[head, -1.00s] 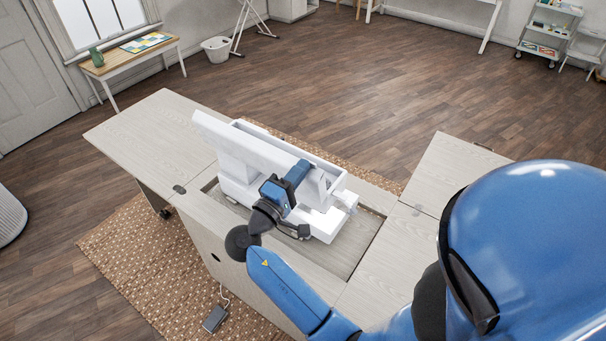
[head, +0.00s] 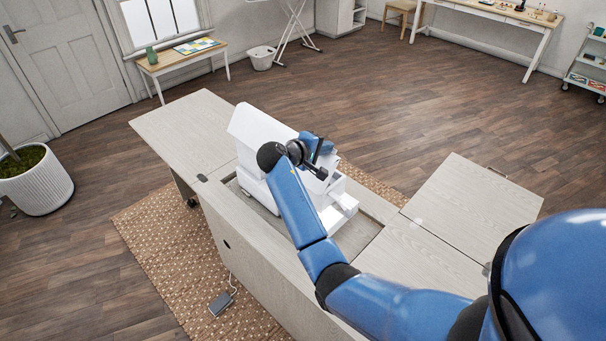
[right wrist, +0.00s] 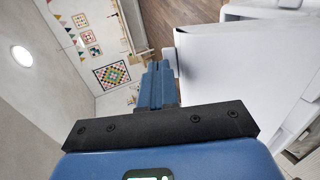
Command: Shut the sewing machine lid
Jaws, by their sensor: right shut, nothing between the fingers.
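The white sewing machine (head: 262,128) sits in the well of a pale wood cabinet. Its white lid forms the slanting upper part; no open trough shows on top, but my arm covers part of it, so I cannot tell whether the lid is fully down. My right gripper (head: 317,148) is at the machine's upper right end, partly behind my wrist. In the right wrist view its blue fingers (right wrist: 157,84) are together and empty, beside a large white machine surface (right wrist: 235,75). Contact is unclear. My left gripper is out of view.
The cabinet's left leaf (head: 185,125) and right leaf (head: 475,195) are bare. A foot pedal (head: 221,303) lies on the woven rug (head: 160,235). A planter (head: 38,182) stands at left. The wood floor behind the cabinet is open.

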